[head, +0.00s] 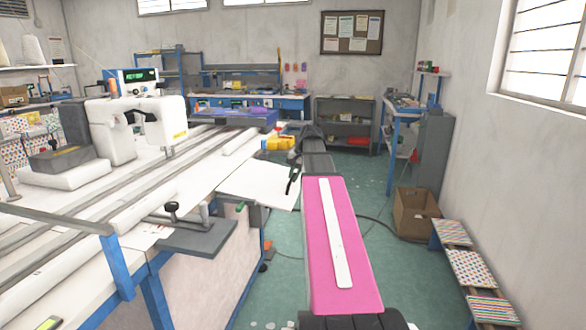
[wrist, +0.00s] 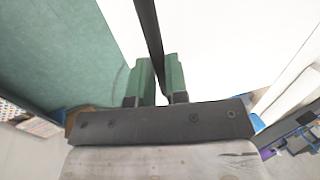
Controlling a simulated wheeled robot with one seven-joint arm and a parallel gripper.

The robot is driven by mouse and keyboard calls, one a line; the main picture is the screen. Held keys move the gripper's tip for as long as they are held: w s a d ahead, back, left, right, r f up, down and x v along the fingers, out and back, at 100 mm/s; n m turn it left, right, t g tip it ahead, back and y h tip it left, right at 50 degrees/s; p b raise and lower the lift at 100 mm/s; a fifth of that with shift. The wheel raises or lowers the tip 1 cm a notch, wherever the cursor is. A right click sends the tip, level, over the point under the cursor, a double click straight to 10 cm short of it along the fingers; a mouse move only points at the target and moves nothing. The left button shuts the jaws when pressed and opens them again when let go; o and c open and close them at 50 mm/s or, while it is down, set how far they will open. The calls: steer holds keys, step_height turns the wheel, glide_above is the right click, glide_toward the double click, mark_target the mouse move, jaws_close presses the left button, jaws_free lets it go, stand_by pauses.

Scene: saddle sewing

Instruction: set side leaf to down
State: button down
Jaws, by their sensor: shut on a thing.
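The side leaf (head: 255,182) is a white panel at the right end of the sewing table. In the head view it seems to slope slightly down away from the tabletop, though its exact angle is hard to tell. My gripper (head: 293,180) is at the leaf's outer right edge. In the wrist view, the green fingers of my gripper (wrist: 159,72) are shut on a dark strip (wrist: 149,28) along the edge of the white leaf (wrist: 225,45). The fingertips' exact contact is partly hidden.
The white sewing table (head: 205,182) carries a sewing machine (head: 135,128) and long rails. Green floor is open below the leaf. A cardboard box (head: 415,215) and a low patterned bench (head: 470,265) stand along the right wall. A dark cable lies on the floor.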

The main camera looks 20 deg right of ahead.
step_height(320, 180, down, 10)
steer(key=t+y, duration=0.2)
steer(key=y, duration=0.2)
steer(key=w+a+f+t+y, duration=0.3)
steer(key=w+a+f+y, duration=0.1)
steer(key=a+f, duration=0.4)
steer(key=w+a+f+t+y, duration=0.3)
steer(key=w+a+f, duration=0.3)
steer(key=a+f, duration=0.2)
steer(key=shift+w+f+y, duration=0.4)
steer(key=shift+f+y, duration=0.2)
steer(key=shift+f, duration=0.4)
steer(key=c, duration=1.3)
jaws_free()
steer(key=shift+w+a+f, duration=0.1)
steer(key=shift+a, duration=0.05)
steer(key=shift+o, duration=0.9)
